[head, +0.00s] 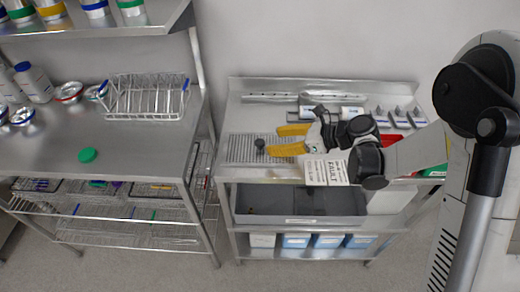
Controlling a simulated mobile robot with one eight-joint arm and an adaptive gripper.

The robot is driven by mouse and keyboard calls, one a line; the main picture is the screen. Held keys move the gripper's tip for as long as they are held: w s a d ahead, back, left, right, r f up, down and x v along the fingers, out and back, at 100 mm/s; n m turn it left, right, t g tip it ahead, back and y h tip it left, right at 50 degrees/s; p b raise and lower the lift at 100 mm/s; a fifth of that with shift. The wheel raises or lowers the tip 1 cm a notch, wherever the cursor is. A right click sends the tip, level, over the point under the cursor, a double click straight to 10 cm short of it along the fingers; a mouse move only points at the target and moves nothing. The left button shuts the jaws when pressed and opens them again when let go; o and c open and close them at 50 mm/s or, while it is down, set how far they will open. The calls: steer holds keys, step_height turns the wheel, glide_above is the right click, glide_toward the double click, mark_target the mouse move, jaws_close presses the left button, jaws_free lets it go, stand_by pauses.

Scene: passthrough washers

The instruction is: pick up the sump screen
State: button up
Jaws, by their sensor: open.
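The sump screen (240,150) appears to be the flat slotted metal panel with a dark round knob (260,144) standing on it. It lies on the left part of the right-hand steel bench. My gripper (274,140) has two yellow fingers, which are open and point left. I cannot tell how high the fingers are above the screen.
A white printed card (326,171) shows at the bench's front edge, below my gripper. Metal rods, white boxes and small holders line the back of the bench. A grey bin (255,219) sits on the shelf below. The left table (125,150) holds a wire rack (145,97) and a green lid (87,155).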

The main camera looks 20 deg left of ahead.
mark_target(264, 143)
steer(key=b+x, duration=0.1)
steer(key=x, duration=0.2)
steer(key=b+x, duration=0.1)
steer(key=x, duration=0.2)
steer(key=shift+s+a+f, duration=0.2)
steer(key=shift+d+r, duration=0.1)
steer(key=shift+c, duration=0.8)
jaws_close()
